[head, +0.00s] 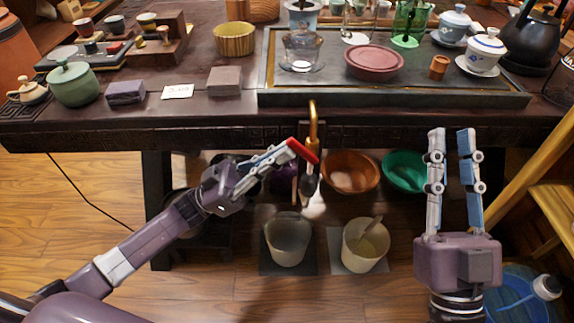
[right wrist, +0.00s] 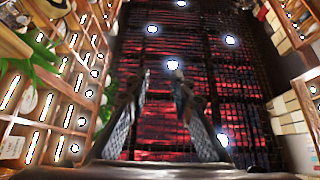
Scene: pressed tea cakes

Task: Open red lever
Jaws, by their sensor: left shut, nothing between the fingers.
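The red lever (head: 302,151) is a short bar that slants down to the right below the table's front edge. It sits at a brass spout (head: 313,122) that rises above the edge. My left gripper (head: 287,150) is shut and empty, with its fingertips right at the lever's upper left end. I cannot tell whether they touch it. My right gripper (head: 452,132) points up in front of the table's right part, fingers apart with nothing between them. The right wrist view also shows its two fingers (right wrist: 162,80) apart.
Under the spout stand two pale buckets (head: 289,240) (head: 366,246). An orange bowl (head: 350,172) and a green bowl (head: 404,171) lie behind. The table holds a tea tray (head: 390,97) and cups. A wooden stand (head: 550,215) is at the right.

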